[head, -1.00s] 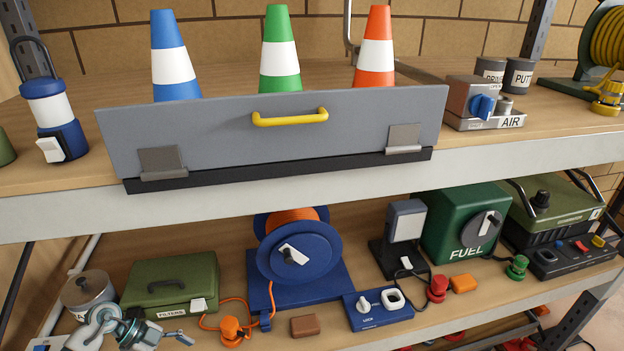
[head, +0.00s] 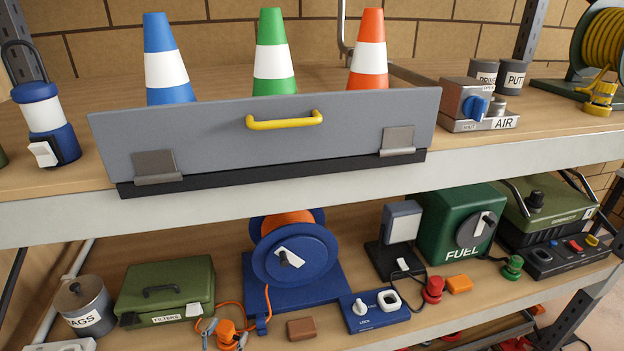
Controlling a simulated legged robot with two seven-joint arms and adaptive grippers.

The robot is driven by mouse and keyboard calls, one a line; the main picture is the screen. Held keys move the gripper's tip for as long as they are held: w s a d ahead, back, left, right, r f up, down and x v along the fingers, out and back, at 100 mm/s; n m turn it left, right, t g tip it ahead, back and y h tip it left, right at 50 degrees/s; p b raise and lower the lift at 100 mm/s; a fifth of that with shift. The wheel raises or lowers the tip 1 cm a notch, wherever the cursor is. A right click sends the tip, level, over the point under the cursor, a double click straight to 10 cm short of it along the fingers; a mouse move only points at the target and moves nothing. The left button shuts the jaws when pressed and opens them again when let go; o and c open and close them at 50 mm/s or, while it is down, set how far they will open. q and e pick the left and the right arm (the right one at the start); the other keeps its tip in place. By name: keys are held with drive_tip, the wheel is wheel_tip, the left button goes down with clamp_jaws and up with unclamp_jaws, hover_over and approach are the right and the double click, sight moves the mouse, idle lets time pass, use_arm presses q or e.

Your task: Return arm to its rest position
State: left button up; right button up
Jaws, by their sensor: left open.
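My left gripper (head: 224,335) shows only by its fingertips at the bottom edge of the head view. The fingers are apart, one on each side of the orange plug (head: 226,328) on the lower shelf, in front of the green FILTERS case (head: 165,284). I cannot tell whether they touch the plug. The rest of the left arm is below the picture. My right gripper is not in view.
Above, a grey drawer-like flap (head: 265,140) fronts three cones.

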use_arm(q)
drive_tip(key=s+a+f+n+g+y, duration=0.3)
drive_tip(key=s+f+n+g+y, duration=0.25)
drive_tip(key=f, duration=0.45)
drive_tip(key=s+d+f+g, duration=0.1)
drive_tip(key=s+f+g, duration=0.25)
drive_tip(key=s, duration=0.35)
drive_tip(key=s+d+f+m+g, duration=0.1)
drive_tip(key=s+f+g, duration=0.25)
drive_tip(key=s, duration=0.45)
drive_tip(key=s+d+f+g, duration=0.1)
drive_tip(key=s+f+g, duration=0.2)
drive_tip(key=s+f, duration=0.3)
wheel_tip(320, 180, down, 25)
drive_tip(key=s+b, duration=0.2)
drive_tip(key=s+a+f+g+b, duration=0.2)
drive_tip(key=s+a+f, duration=0.1)
drive_tip(key=s+f, duration=1.5)
wheel_tip(320, 180, down, 2)
drive_tip(key=shift+f+b, duration=0.15)
drive_tip(key=shift+b, duration=0.15)
drive_tip(key=shift+m+y, duration=0.25)
